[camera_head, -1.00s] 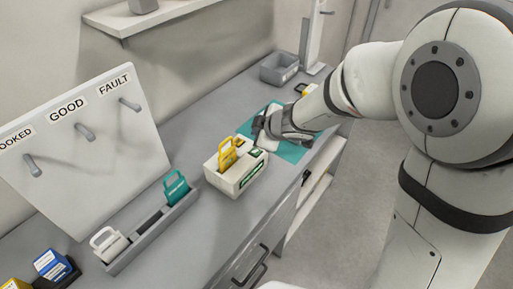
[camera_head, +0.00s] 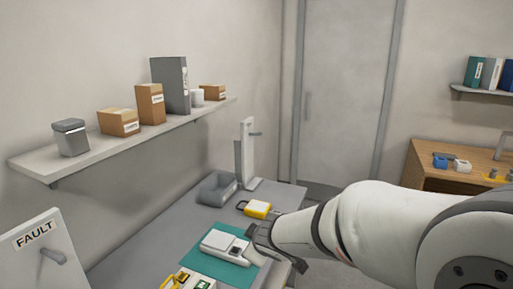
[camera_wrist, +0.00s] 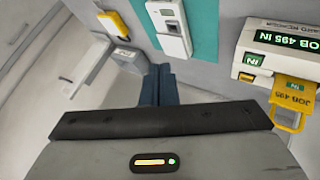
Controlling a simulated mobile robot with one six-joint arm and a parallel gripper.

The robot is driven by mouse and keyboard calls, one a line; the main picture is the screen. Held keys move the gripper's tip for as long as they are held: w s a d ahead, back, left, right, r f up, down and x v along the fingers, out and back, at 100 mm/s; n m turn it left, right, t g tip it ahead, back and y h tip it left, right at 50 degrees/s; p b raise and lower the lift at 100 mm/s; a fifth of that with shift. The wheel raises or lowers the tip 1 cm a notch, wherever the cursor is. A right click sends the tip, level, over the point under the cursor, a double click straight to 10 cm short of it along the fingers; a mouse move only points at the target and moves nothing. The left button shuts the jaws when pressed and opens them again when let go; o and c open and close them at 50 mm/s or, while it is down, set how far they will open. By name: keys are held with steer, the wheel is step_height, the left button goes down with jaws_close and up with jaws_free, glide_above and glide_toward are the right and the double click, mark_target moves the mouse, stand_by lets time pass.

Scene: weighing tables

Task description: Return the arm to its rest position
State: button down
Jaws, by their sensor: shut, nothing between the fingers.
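My arm reaches in from the right of the head view. My gripper (camera_head: 262,238) is at the front edge of the table, beside the teal mat (camera_head: 236,275), and partly hidden by its own wrist. In the wrist view its dark fingers (camera_wrist: 157,84) are together with nothing between them. They appear above the table's front edge, apart from the white device (camera_wrist: 168,22) on the mat. That device also shows in the head view (camera_head: 222,243).
A white unit with a green display (camera_wrist: 275,45) holds a yellow tag (camera_wrist: 293,90). A shelf (camera_head: 60,170) runs along the left wall. A wooden desk (camera_head: 430,178) stands at right.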

steer(key=s+d+r+m+g+h, duration=0.1)
steer(key=s+d+m+h, duration=0.1)
steer(key=s+d+m, duration=0.4)
steer(key=s+d+r+m+g+h, duration=0.15)
steer(key=s+d, duration=0.25)
steer(key=d, duration=0.4)
steer(key=s+m+g, duration=0.1)
steer(key=s+m, duration=0.1)
steer(key=s, duration=0.4)
steer(key=s+d+m+g+y, duration=0.1)
steer(key=s+m, duration=0.1)
steer(key=s, duration=0.3)
steer(key=shift+s+d+f+m+g, duration=0.15)
steer(key=shift+s+d+m+g, duration=0.1)
steer(key=shift+s+m+g, duration=0.1)
steer(key=shift+a, duration=0.1)
